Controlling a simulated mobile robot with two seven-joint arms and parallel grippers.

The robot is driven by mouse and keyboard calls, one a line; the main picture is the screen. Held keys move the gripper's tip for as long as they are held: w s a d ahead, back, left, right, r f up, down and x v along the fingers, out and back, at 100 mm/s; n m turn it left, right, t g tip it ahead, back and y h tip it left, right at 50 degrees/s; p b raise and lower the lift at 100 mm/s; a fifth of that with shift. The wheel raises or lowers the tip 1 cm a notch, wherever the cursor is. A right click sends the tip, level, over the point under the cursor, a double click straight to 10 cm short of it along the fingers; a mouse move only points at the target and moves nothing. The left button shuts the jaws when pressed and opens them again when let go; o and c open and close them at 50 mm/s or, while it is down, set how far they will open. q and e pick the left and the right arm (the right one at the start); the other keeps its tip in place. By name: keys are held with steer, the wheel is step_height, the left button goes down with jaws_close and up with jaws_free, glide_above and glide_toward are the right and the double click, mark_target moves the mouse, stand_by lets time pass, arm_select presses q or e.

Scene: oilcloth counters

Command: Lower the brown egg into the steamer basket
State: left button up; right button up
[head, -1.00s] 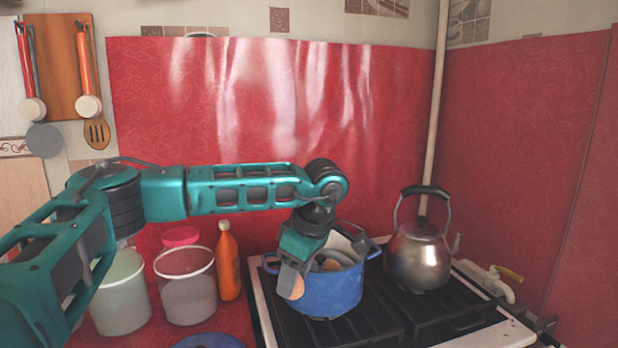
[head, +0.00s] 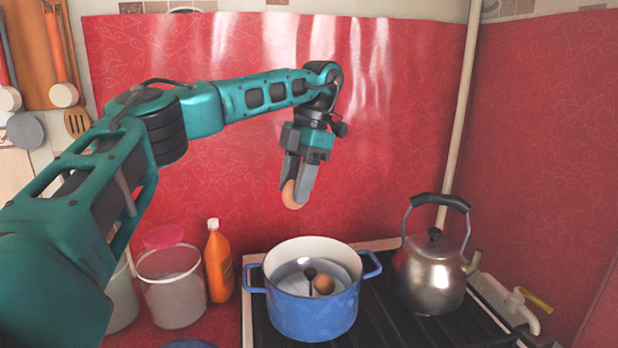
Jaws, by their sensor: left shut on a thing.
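My left gripper (head: 297,200) points down above and slightly left of the pot's middle. It is shut on a light brown egg (head: 289,194), partly covered by the fingers. The grey steamer basket (head: 289,283) sits inside a blue pot (head: 312,317), with a dark central post (head: 310,275). Another, darker brown egg (head: 324,285) lies in the basket, right of the post. Clear space shows between the held egg and the pot rim. My right gripper is not in view.
The pot stands on a black-grated stove (head: 385,300). A metal kettle (head: 430,274) stands close to its right. An orange bottle (head: 218,262) and a white bucket (head: 171,290) stand to the left. A red oilcloth wall (head: 190,120) rises behind.

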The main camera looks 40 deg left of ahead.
arm_select(q)
steer(key=shift+s+f, duration=0.1)
steer(key=shift+f, duration=0.4)
step_height(320, 180, down, 8)
steer(key=shift+r, duration=0.1)
steer(key=shift+f, duration=0.55)
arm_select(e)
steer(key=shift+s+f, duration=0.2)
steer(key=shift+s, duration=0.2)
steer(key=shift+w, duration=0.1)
arm_select(q)
steer(key=shift+f+b, duration=1.1)
steer(key=shift+f, duration=1.9)
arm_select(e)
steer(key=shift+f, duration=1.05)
arm_select(q)
steer(key=shift+f, duration=0.25)
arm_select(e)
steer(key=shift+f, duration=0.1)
